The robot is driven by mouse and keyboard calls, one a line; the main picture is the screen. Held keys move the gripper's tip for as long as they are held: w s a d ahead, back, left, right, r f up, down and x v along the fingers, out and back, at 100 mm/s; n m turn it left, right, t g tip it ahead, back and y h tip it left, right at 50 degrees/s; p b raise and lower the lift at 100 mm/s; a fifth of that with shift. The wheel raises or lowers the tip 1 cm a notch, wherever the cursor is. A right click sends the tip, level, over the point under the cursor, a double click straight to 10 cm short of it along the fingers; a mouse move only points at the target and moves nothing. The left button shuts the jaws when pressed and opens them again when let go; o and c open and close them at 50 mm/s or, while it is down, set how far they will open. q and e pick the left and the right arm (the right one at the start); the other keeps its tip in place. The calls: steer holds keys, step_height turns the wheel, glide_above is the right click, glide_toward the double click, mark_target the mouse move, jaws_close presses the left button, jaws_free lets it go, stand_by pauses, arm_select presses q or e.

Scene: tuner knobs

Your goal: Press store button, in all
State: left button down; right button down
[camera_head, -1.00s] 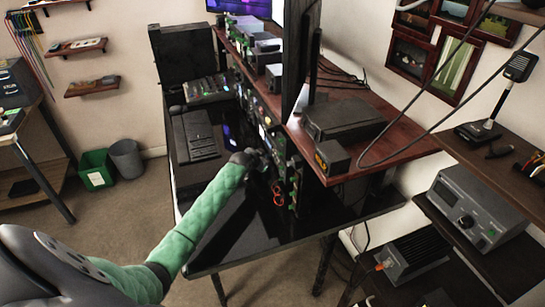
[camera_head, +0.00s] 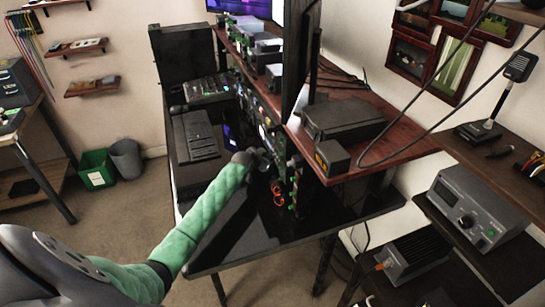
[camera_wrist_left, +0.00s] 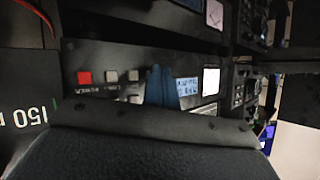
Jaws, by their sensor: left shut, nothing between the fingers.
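My left gripper (camera_head: 264,158) is at the front of the equipment rack under the wooden shelf, its fingers close to the panels. In the left wrist view its shut, dark blue fingers (camera_wrist_left: 161,86) stand in front of a dark front panel (camera_wrist_left: 100,58). That panel carries a red button (camera_wrist_left: 85,77), two pale grey buttons (camera_wrist_left: 111,76) (camera_wrist_left: 133,75), a blue lit display (camera_wrist_left: 187,87) and a white lit square (camera_wrist_left: 211,80). The small labels are too blurred to tell which is the store button. The fingers hide part of the panel; contact cannot be told. My right gripper is out of view.
The black desk (camera_head: 228,245) has bare room in front of the rack. A keyboard-like black unit (camera_head: 196,134) lies to the left. A red wooden shelf (camera_head: 395,140) overhangs the rack, with a black box (camera_head: 342,118) on it. Red cables (camera_head: 277,193) hang near the gripper.

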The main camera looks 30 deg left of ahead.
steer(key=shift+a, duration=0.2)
arm_select(q)
steer(key=shift+s+a, duration=0.1)
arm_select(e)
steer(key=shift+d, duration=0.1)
arm_select(q)
steer(key=shift+s+a, duration=0.35)
steer(key=shift+s, duration=0.15)
steer(key=shift+s+a+p, duration=0.55)
steer(key=shift+s+a, duration=1.1)
steer(key=shift+s, duration=0.2)
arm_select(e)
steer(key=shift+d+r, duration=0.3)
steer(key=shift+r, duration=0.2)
